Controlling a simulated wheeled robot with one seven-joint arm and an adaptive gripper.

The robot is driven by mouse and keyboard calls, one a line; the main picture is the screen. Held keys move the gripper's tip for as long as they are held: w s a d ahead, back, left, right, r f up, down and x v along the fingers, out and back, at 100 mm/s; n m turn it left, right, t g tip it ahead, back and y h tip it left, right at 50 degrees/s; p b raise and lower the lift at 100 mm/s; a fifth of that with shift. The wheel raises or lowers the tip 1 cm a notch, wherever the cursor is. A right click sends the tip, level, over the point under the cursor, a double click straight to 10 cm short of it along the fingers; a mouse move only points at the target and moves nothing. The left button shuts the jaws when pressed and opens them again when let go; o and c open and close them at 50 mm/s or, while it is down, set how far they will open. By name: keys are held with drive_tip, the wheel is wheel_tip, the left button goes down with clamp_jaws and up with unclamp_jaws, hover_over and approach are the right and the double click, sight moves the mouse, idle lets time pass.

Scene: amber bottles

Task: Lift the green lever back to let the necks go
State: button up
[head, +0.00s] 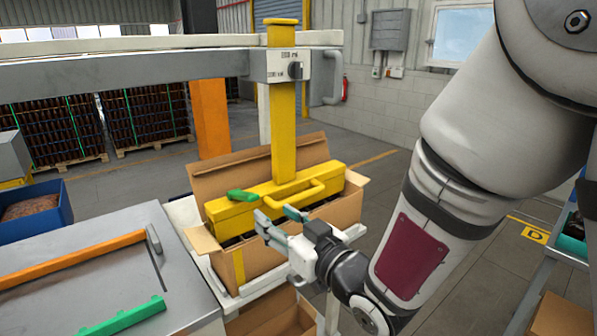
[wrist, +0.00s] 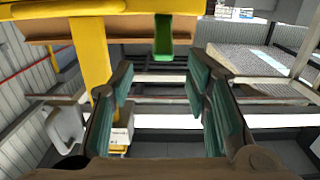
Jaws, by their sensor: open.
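The green lever (head: 243,196) sticks out from the left part of the yellow lifting head (head: 290,190), which sits low in an open cardboard box (head: 250,260). The necks are hidden beneath the head. My gripper (head: 278,215) is open and empty, to the right of the lever and close in front of the head. In the wrist view the lever (wrist: 163,40) shows upper middle, beyond the open fingers (wrist: 158,82) and apart from them. A yellow part (wrist: 92,45) shows upper left there.
A yellow post (head: 283,120) rises from the head to a grey overhead beam (head: 120,75). A yellow handle (head: 302,193) stands on the head's front. Box flaps flare around it. A grey worktop (head: 90,265) with an orange bar (head: 70,258) and a green bar (head: 125,316) lies left.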

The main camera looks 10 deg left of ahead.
sight(248, 194)
drive_tip(key=a+b, duration=0.1)
drive_tip(key=b, duration=0.2)
drive_tip(key=w+a+b, duration=0.1)
drive_tip(key=b, duration=0.2)
drive_tip(key=shift+w+r+y, duration=0.2)
drive_tip(key=shift+w+y, duration=0.05)
drive_tip(key=shift+y, duration=0.05)
drive_tip(key=p+x, duration=0.1)
drive_tip(key=x, duration=1)
drive_tip(key=shift+c, duration=0.3)
clamp_jaws()
